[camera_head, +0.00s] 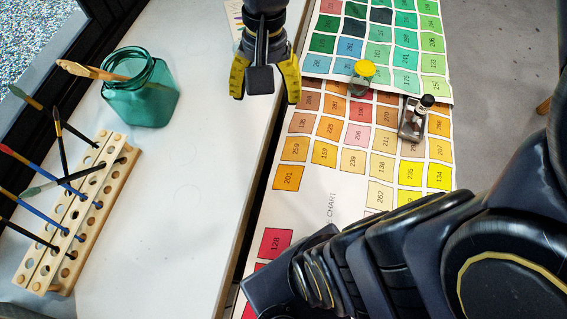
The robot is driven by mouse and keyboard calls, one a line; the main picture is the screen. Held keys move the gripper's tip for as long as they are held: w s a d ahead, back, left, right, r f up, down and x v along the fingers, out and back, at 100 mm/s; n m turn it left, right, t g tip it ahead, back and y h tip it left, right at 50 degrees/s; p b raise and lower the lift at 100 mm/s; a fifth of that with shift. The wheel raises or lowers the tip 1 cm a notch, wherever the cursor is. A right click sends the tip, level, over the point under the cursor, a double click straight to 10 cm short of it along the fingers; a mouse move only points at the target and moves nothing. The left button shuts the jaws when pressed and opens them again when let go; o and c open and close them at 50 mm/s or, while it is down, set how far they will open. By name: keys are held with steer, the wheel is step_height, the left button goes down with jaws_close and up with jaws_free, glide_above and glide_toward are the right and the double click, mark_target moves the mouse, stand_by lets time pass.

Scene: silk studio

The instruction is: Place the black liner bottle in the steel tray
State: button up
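A small bottle with a black cap (426,101) and a pale band below it is at the upper right, over the colour chart. A dark grey, squarish shape (409,125) with a lighter edge adjoins it. I cannot tell whether this is the bottle's body or a small steel tray under it. No other steel tray shows clearly. My gripper (266,98) is at the top centre, left of the bottle and apart from it. Its two yellow-padded fingers are spread, with nothing visible between them.
A small jar with a yellow lid (364,68) stands on the chart (335,190) between my gripper and the bottle. A green glass jar (143,100) holds a brush at the left. A wooden rack (84,208) holds several brushes. The white tabletop (175,220) between is clear.

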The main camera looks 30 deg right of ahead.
steer(key=s+a+f+n+g+h, duration=0.1)
steer(key=s+a+n, duration=0.3)
steer(key=s+n, duration=0.3)
steer(key=s, duration=0.4)
steer(key=shift+s+a+f+n, duration=0.25)
steer(key=shift+s+f+n, duration=0.05)
steer(key=shift+s+f, duration=0.05)
